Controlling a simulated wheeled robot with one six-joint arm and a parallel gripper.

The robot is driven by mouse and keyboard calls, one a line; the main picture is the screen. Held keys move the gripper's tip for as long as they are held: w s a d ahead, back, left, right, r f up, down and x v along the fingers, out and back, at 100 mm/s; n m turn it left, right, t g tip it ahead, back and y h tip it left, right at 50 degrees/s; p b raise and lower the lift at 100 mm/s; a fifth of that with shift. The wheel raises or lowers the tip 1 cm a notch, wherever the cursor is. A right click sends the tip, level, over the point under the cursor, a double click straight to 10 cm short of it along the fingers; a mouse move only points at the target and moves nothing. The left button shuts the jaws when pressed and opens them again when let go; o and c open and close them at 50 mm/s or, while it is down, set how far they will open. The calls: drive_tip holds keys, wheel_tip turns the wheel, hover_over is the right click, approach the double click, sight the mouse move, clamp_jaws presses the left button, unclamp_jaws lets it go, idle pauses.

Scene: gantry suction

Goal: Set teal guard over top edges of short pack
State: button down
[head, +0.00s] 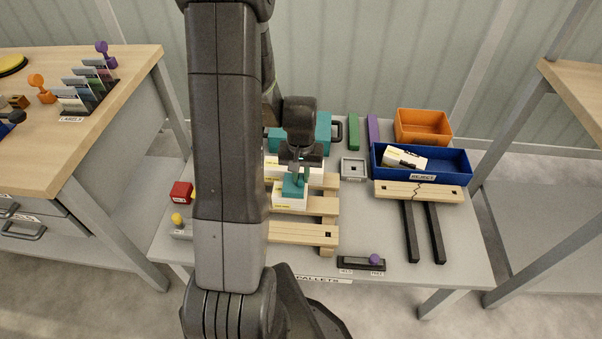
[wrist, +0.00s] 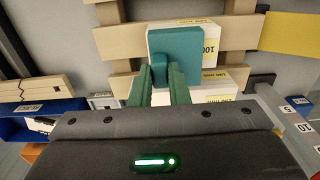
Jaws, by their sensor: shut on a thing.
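The teal guard (head: 293,189) is a flat plate with a raised grip block, and it sits at the top of a white pack (head: 290,203) on the wooden pallet. In the wrist view the guard (wrist: 181,47) covers much of the top of the white pack (wrist: 210,38), whose printed side shows to the right. My gripper (wrist: 160,76) is shut on the guard's grip block, fingers on both sides of it. In the head view my gripper (head: 298,172) stands above the guard. Whether the guard rests fully on the pack's edges I cannot tell.
Other white packs (head: 275,169) lie behind on the slatted pallet (head: 303,233). A teal case (head: 322,130) stands further back. To the right are a grey square piece (head: 353,168), a blue reject bin (head: 452,165), an orange bin (head: 423,126) and a cracked board (head: 417,191).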

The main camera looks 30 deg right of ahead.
sight(301, 176)
drive_tip(key=shift+f+b, duration=1.2)
drive_tip(key=shift+f, duration=0.35)
drive_tip(key=c, duration=1.3)
unclamp_jaws()
wheel_tip(301, 176, up, 14)
drive_tip(key=p, duration=0.2)
drive_tip(key=shift+f, duration=0.15)
wheel_tip(301, 176, down, 13)
drive_tip(key=shift+f+b, duration=0.1)
drive_tip(key=shift+b, duration=0.65)
drive_tip(key=shift+f, duration=0.15)
